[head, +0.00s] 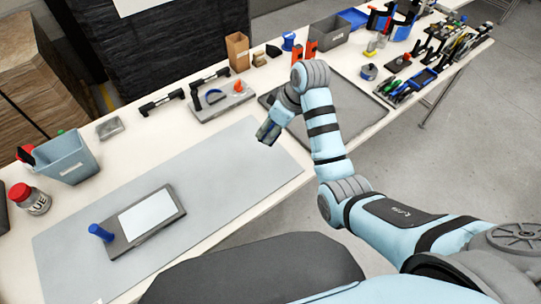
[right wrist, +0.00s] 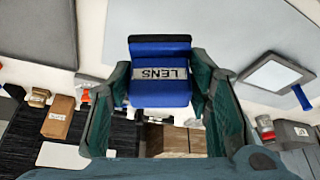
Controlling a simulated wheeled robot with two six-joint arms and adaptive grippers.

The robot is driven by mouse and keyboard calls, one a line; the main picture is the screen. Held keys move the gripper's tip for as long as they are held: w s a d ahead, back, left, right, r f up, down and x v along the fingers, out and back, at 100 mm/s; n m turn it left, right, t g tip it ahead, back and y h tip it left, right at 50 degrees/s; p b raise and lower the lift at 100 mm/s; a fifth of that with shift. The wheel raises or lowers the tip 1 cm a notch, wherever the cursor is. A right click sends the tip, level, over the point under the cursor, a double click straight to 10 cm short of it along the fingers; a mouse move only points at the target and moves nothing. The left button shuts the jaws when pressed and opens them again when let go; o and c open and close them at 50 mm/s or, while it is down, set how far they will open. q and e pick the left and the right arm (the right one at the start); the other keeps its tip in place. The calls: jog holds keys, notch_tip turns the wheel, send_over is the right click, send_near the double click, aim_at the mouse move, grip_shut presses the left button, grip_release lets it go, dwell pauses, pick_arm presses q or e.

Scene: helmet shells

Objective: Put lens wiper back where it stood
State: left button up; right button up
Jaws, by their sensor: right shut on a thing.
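The lens wiper (right wrist: 160,92) is a blue block with a dark top edge and a white label reading LENS. In the right wrist view it sits between the two green-lined fingers of my right gripper (right wrist: 160,78), which is shut on it. In the head view my right gripper (head: 268,132) is above the far right end of the grey mat (head: 225,160). The wiper is mostly hidden there by the fingers. My left gripper is not in view.
A grey board with a white sheet (head: 147,215) and a blue post (head: 101,232) lie on the mat's near left. A grey stand (head: 222,107) is behind the mat; a dark flat tray (head: 352,115) lies right. A grey-blue bin (head: 66,160) stands left. The mat's middle is clear.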

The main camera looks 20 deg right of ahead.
notch_tip(320, 180, down, 15)
jog(key=shift+w+f+b, duration=0.1)
jog(key=shift+f+b, duration=0.1)
jog(key=shift+b, duration=1.05)
jog(key=shift+f, duration=0.15)
jog(key=o, duration=1)
jog(key=p+v, duration=0.3)
jog(key=v, duration=0.9)
jog(key=shift+w+r, duration=0.1)
jog(key=shift+r, duration=0.1)
